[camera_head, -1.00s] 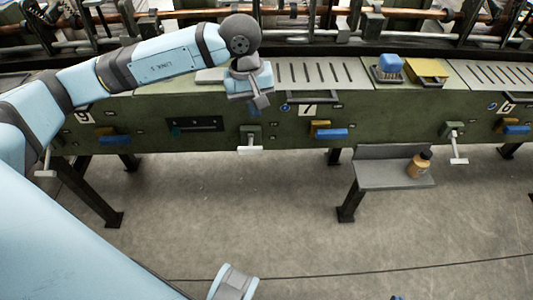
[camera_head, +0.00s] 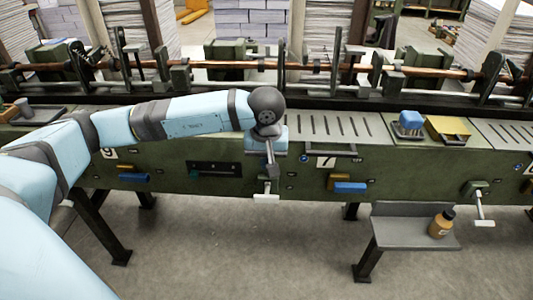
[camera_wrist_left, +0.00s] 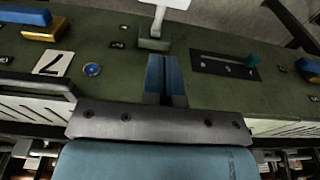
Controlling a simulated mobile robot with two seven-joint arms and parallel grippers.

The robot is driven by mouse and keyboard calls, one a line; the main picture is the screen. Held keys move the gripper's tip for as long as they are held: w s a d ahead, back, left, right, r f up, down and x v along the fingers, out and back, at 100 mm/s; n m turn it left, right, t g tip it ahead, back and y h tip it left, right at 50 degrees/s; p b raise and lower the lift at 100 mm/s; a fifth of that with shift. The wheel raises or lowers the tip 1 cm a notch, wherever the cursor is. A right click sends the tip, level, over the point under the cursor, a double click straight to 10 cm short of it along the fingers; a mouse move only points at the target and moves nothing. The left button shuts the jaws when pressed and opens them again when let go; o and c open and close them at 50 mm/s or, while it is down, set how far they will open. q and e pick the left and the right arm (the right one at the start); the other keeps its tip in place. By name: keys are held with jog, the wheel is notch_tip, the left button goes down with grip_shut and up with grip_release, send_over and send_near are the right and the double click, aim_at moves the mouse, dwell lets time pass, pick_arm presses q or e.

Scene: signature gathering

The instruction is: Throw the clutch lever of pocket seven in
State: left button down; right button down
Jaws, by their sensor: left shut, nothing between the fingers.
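The number 7 plate (camera_head: 326,162) is on the green front panel and also shows in the left wrist view (camera_wrist_left: 52,63). To its left, a lever with a pale T-shaped handle (camera_head: 266,197) sticks out from a small green block; its handle shows in the left wrist view (camera_wrist_left: 165,4). Below the plate is a blue handle (camera_head: 350,188) beside a yellow block (camera_head: 338,179). I cannot tell which one is the clutch lever. My left gripper (camera_head: 272,170) is shut and empty, just above the T-handled lever's block (camera_wrist_left: 153,42). Contact is unclear. My right gripper is out of view.
A black slotted panel with a teal knob (camera_wrist_left: 253,61) is left of the T-handled lever in the head view.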

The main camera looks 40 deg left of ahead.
aim_at(267, 194)
pick_arm(q)
jog(key=f, duration=0.6)
jog(key=shift+s+d+f, duration=0.1)
jog(key=shift+s+f, duration=0.15)
jog(key=shift+f, duration=0.05)
jog(key=shift+s+d+f, duration=0.15)
jog(key=shift+f, duration=0.25)
jog(key=shift+s+d+f, duration=0.1)
jog(key=shift+s+f, duration=0.05)
jog(key=shift+f, duration=0.2)
